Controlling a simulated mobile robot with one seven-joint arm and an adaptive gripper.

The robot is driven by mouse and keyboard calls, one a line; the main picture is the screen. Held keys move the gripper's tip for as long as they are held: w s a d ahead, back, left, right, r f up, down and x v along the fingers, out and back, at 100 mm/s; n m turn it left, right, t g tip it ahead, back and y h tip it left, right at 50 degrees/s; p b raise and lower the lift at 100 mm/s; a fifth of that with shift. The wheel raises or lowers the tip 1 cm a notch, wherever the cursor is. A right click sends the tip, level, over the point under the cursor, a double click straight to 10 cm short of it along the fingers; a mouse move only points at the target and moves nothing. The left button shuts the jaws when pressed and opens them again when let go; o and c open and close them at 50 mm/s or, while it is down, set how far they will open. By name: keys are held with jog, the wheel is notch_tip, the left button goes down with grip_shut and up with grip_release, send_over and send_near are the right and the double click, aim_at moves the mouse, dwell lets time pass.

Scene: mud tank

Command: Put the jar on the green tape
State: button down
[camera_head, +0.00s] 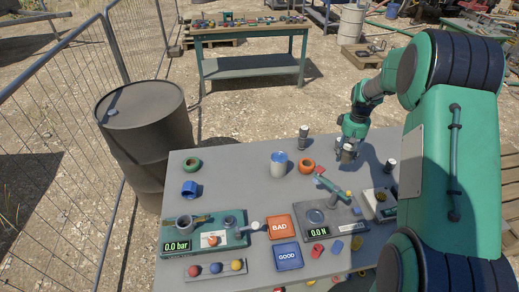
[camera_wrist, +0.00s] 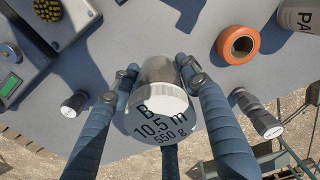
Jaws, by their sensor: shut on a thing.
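My gripper (camera_head: 349,152) is at the far right part of the grey table, with its fingers closed around a jar-like cylinder (camera_head: 347,155). In the wrist view, my gripper (camera_wrist: 161,72) has fingers on both sides of this jar (camera_wrist: 163,95), which has a pale end marked "B 10.5 m 550 g". I cannot tell whether its base touches the table. The green tape (camera_head: 192,165) is a roll lying flat near the table's far left corner, well left of my gripper. It is outside the wrist view.
A blue-and-white can (camera_head: 278,163) and an orange tape roll (camera_head: 306,166) stand between my gripper and the green tape. Small dark, pale-topped cylinders (camera_head: 303,137) (camera_head: 391,165) flank my gripper. A blue roll (camera_head: 189,189) lies just in front of the green tape.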

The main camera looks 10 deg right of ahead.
jog(key=shift+r, duration=0.2)
notch_tip(320, 180, up, 5)
jog(key=shift+r, duration=0.1)
jog(key=w+a+n+p, duration=0.1)
jog(key=w+a+p, duration=0.25)
jog(key=a, duration=1.25)
jog(key=w+a+n+p, duration=0.1)
jog(key=w+a+p, duration=0.25)
jog(key=a, duration=1.15)
jog(key=s+a+n+p, duration=0.1)
jog(key=s+a+p, duration=0.3)
jog(key=a, duration=1)
jog(key=s+a+n+p, duration=0.1)
jog(key=s+a+p, duration=0.25)
jog(key=a, duration=1.05)
notch_tip(320, 180, down, 7)
jog(key=shift+s+a, duration=0.3)
jog(key=shift+s, duration=0.1)
send_over(191, 167)
jog(key=shift+f+p, duration=0.45)
jog(key=shift+f, duration=0.4)
